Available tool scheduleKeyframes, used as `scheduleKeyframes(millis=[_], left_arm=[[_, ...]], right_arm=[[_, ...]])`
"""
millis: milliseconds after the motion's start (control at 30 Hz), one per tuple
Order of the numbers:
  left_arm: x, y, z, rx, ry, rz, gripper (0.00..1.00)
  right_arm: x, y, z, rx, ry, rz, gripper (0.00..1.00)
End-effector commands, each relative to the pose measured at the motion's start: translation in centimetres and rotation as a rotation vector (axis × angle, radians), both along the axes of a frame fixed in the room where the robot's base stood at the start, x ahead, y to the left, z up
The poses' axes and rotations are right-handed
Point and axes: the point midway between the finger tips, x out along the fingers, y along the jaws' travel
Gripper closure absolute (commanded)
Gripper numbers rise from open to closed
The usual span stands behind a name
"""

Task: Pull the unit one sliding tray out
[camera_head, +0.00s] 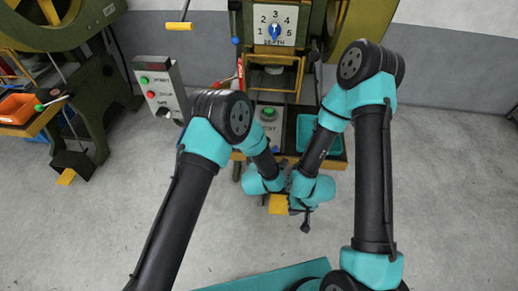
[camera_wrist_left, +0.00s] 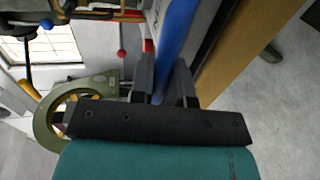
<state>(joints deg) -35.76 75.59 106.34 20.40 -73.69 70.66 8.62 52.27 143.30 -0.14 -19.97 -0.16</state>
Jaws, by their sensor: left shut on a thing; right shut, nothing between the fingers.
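A blue bar (camera_wrist_left: 178,40) runs between the fingers of my left gripper (camera_wrist_left: 161,88) in the left wrist view, and they are shut on it. I cannot tell whether the bar is part of the sliding tray, and no tray stands out clearly. In the head view my left gripper is hidden among the two wrists, which are close together at the front of the middle machine (camera_head: 273,28). My right gripper (camera_head: 306,222) seems to be the narrow dark part below its turquoise wrist. It is shut and empty, beside a yellow pedal (camera_head: 279,204).
A turquoise bin (camera_head: 305,133) stands on the machine's low shelf, partly behind my right arm. A control box (camera_head: 160,90) with buttons stands to the left. An orange bin (camera_head: 17,108) is on the left bench. The floor (camera_head: 445,180) at right is clear.

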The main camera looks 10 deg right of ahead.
Motion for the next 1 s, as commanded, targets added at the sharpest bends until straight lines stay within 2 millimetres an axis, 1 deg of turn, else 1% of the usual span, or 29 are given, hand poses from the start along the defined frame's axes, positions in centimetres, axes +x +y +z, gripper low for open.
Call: scheduleKeyframes(millis=[33,67,300,533,667,767,867,1000], left_arm=[[0.0,0.0,0.0,0.0,0.001,0.001,1.0],[0.0,0.0,0.0,0.0,0.001,0.001,0.81],[0.0,0.0,0.0,0.0,0.0,0.001,0.59],[0.0,0.0,0.0,0.0,0.0,0.0,0.59],[-0.4,0.1,0.1,0.0,0.001,0.0,0.59],[-1.2,0.4,0.3,0.001,0.002,-0.001,0.59],[-2.5,0.9,0.6,0.002,0.001,-0.002,0.59],[-4.9,1.7,1.1,0.003,0.001,-0.004,0.59]], right_arm=[[0.0,0.0,0.0,0.0,0.0,0.0,1.0],[0.0,0.0,0.0,0.0,0.0,0.0,1.0],[0.0,0.0,0.0,0.0,0.0,0.0,1.0],[0.0,0.0,0.0,0.0,0.0,0.0,1.0],[0.0,0.0,0.0,0.0,0.0,0.0,1.0],[0.0,0.0,0.0,0.0,0.0,0.0,1.0],[0.0,0.0,0.0,0.0,0.0,0.0,1.0],[0.0,0.0,0.0,0.0,0.0,0.0,1.0]])
